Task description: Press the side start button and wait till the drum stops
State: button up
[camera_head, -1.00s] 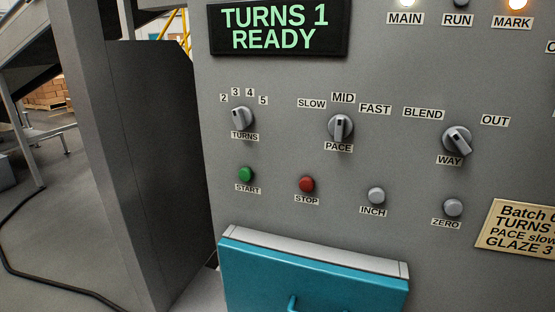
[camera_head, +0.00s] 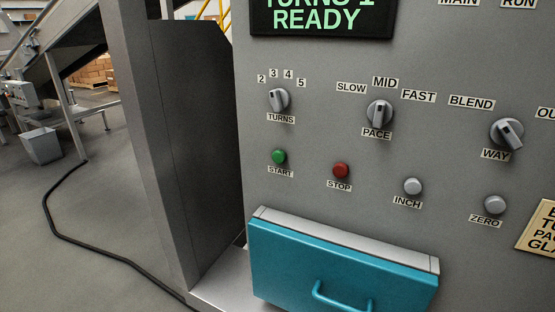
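The grey control panel (camera_head: 330,215) fills the right of the head view. Its green START button (camera_head: 279,157) is on the panel's left part, beside the red STOP button (camera_head: 341,171). The display (camera_head: 322,18) reads TURNS 1 READY, its top cut off. The TURNS knob (camera_head: 279,99), PACE knob (camera_head: 380,113) and WAY knob (camera_head: 507,134) sit above the buttons. The drum does not show clearly. My gripper is not in view.
A teal drawer front (camera_head: 335,265) with a handle juts out below the buttons. Grey INCH (camera_head: 413,186) and ZERO (camera_head: 495,204) buttons are to the right. A black cable (camera_head: 90,244) crosses the open floor at left, near a grey bin (camera_head: 41,146).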

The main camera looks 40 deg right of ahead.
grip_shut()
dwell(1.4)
